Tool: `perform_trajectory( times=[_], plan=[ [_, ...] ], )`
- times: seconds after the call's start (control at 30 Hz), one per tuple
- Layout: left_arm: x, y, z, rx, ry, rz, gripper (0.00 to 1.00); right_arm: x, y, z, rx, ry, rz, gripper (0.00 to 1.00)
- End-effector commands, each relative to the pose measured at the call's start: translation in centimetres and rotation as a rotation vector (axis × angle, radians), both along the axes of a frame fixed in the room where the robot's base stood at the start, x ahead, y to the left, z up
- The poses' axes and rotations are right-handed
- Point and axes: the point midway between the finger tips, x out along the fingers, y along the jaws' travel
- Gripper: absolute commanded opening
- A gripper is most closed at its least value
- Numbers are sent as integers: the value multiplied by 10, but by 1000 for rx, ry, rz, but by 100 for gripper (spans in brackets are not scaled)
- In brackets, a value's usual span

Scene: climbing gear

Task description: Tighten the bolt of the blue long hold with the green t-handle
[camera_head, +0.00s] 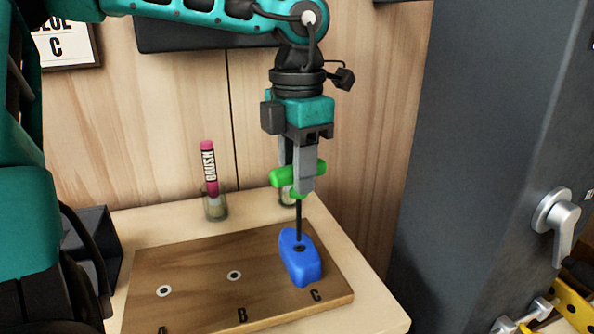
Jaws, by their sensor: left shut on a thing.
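The blue long hold (302,265) lies on the wooden board (205,285) above the letter C. A dark bolt hole (299,248) shows in its top; the bolt itself is too small to make out. My left gripper (303,183) points down above the hold and is shut on the green t-handle (317,171). The t-handle's dark shaft (298,220) stands upright below the gripper, and its lower end meets the hold near the hole. I cannot tell how deep the tip sits. My right gripper is not in view.
The board has two bare ringed holes near A and B. A brush (209,168) stands in a glass jar (215,207) behind it. A dark box (95,243) is at the left. A grey cabinet (470,130) with a handle (560,220) stands at the right.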

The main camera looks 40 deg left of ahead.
Motion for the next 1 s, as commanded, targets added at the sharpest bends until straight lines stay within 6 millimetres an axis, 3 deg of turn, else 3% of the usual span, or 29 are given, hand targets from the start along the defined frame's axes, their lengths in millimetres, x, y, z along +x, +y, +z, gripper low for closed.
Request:
perform_trajectory(
  times=[0.37, 0.8, 1.0],
  plan=[
    [0, 0, 3, 1, -3, 22, 0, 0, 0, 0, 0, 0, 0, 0],
    [2, -3, 0, 4, -6, 699, 0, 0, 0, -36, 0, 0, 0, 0],
    [2, -4, 2, 3, -4, 930, 0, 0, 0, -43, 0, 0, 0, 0]
  ],
)
